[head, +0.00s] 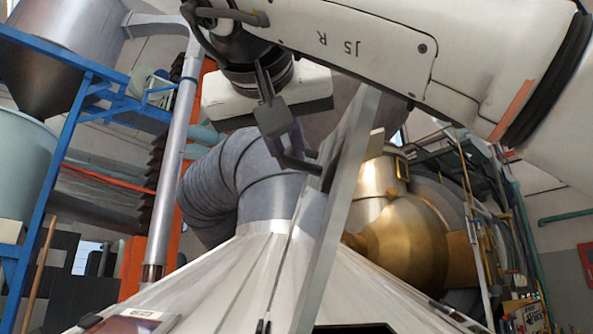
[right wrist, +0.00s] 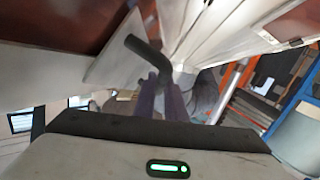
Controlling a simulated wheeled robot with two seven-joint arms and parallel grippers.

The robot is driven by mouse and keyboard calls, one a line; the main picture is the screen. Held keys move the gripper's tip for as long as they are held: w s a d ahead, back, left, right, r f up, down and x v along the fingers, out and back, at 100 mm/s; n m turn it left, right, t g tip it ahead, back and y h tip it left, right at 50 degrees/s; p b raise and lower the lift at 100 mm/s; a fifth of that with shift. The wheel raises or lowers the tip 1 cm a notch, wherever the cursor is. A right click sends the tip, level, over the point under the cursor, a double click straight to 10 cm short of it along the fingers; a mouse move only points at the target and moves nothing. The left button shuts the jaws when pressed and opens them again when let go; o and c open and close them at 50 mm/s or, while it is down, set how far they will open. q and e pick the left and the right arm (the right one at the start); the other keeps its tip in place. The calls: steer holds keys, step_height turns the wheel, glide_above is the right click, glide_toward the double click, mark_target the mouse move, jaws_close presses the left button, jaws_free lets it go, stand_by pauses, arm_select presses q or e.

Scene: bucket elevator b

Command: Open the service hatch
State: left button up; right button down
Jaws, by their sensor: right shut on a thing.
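The service hatch (head: 338,205) is a pale grey panel seen nearly edge-on in the head view. It stands up steeply from the white sloping casing (head: 235,275), swung away from it. A dark opening (head: 355,328) shows at the bottom edge of the picture. My right gripper (head: 287,145) is at the panel's left side, shut on its dark handle (head: 300,165). In the right wrist view the black bent handle (right wrist: 150,50) runs down between blurred fingers, with the pale panel (right wrist: 112,55) beside it. The exact grip contact is blurred. My left gripper is out of view.
A ribbed grey duct (head: 210,185) rises behind the casing. A brass-coloured rounded housing (head: 405,245) is close on the right of the hatch. A blue frame (head: 50,190) and a metal pipe (head: 172,170) stand at the left.

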steer(key=shift+a+f, duration=0.15)
steer(key=shift+a, duration=0.65)
steer(key=c, duration=1.8)
jaws_free()
steer(key=shift+w, duration=0.1)
steer(key=shift+d, duration=0.1)
